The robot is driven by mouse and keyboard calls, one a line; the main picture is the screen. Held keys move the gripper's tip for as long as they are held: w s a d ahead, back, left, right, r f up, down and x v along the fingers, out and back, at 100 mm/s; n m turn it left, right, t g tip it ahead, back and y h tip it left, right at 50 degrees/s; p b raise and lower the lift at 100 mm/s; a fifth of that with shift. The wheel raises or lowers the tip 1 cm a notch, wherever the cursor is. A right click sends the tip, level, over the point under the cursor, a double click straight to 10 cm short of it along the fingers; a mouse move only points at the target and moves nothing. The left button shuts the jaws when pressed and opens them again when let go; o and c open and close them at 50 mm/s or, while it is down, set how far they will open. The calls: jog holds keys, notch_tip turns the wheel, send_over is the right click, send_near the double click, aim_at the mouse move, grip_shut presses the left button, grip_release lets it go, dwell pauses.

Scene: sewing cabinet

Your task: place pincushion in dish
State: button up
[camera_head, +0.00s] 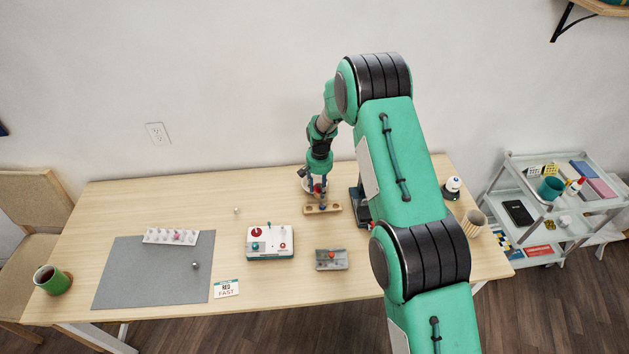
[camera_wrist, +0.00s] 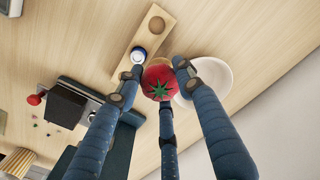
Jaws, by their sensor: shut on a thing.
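The pincushion is a red tomato with a green star top (camera_wrist: 158,80), seen in the wrist view between my blue fingers. My gripper (camera_wrist: 160,84) is shut on it; in the head view my gripper (camera_head: 317,186) is over the back middle of the table. The white round dish (camera_wrist: 216,76) is just right of the pincushion in the wrist view, partly hidden behind a finger. In the head view the dish is mostly hidden behind my gripper. I cannot tell the pincushion's height above the table.
A wooden block with round holes (camera_head: 323,209) is close in front of my gripper. A white-and-green box with red knobs (camera_head: 270,242) and a grey tray (camera_head: 332,260) stand nearer the front. A grey mat (camera_head: 150,278) lies at left, with clear tabletop behind it.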

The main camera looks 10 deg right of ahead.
jog(key=w, duration=0.6)
jog(key=w+a, duration=0.1)
jog(key=w, duration=0.2)
jog(key=shift+f, duration=0.4)
jog(key=shift+s, duration=0.1)
jog(key=shift+f+b, duration=0.3)
jog(key=shift+f, duration=1.45)
jog(key=shift+f, duration=0.15)
jog(key=o, duration=0.9)
jog(key=shift+r+p, duration=0.35)
jog(key=shift+r, duration=5.8)
